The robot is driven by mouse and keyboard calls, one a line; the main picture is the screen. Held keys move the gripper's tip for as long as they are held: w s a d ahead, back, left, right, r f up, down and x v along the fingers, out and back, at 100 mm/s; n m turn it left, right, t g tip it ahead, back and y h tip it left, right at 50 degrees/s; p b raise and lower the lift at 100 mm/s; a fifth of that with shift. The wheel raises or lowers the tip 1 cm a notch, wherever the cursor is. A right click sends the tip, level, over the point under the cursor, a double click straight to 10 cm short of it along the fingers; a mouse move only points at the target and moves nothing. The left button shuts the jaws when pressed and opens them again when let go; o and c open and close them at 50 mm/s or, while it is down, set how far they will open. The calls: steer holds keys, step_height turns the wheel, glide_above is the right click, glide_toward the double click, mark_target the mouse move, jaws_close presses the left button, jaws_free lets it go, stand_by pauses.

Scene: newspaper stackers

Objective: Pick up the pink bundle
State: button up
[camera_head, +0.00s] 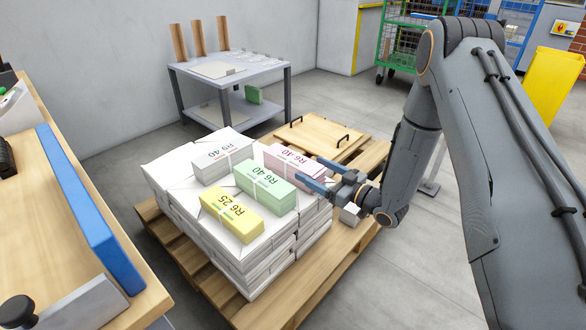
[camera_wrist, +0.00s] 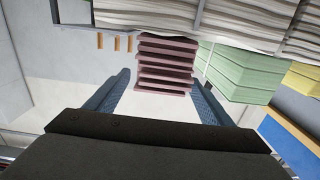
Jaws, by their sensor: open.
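My gripper (camera_head: 327,180) is open, at the right end of the bundle. In the wrist view my gripper (camera_wrist: 160,85) has its two blue fingers apart with nothing clearly held. In the head view, part of the bundle is hidden by the fingers, and I cannot tell whether they touch it.
A green bundle (camera_head: 265,188), a yellow bundle (camera_head: 232,215) and a white bundle (camera_head: 222,156) lie close by on the stack. The stack stands on a wooden pallet (camera_head: 330,262). A grey table (camera_head: 268,78) stands behind. A desk with a blue edge (camera_head: 88,205) is at left.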

mark_target(297, 160)
steer(key=b+x, duration=0.2)
steer(key=x, duration=0.5)
steer(key=shift+a+r+b, duration=0.1)
steer(key=shift+a+b, duration=0.1)
steer(key=shift+b, duration=0.15)
jaws_close()
steer(key=shift+r, duration=0.1)
